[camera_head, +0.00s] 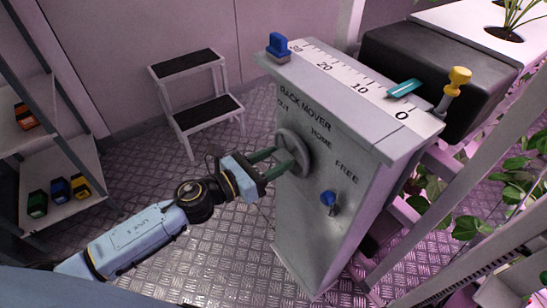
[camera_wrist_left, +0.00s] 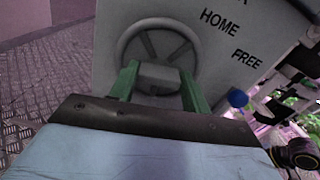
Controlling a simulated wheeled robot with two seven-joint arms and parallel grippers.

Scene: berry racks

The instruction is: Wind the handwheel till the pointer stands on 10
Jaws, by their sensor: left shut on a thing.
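The handwheel (camera_head: 293,150) is a grey spoked wheel on the front of a grey metal cabinet marked RACK MOVER. My left gripper (camera_head: 291,157) reaches it from the left, with its green fingers shut on the wheel's middle. In the left wrist view, the fingers (camera_wrist_left: 156,88) sit on either side of the grey block at the hub of the handwheel (camera_wrist_left: 158,50). The teal pointer (camera_head: 404,88) lies across the white scale (camera_head: 345,77) on top of the cabinet, between the 10 and 0 marks. My right gripper is out of view.
A blue knob (camera_head: 328,198) under FREE sits below and right of the wheel. A step stool (camera_head: 199,100) and shelves (camera_head: 60,160) are to the left. Plants are at the right.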

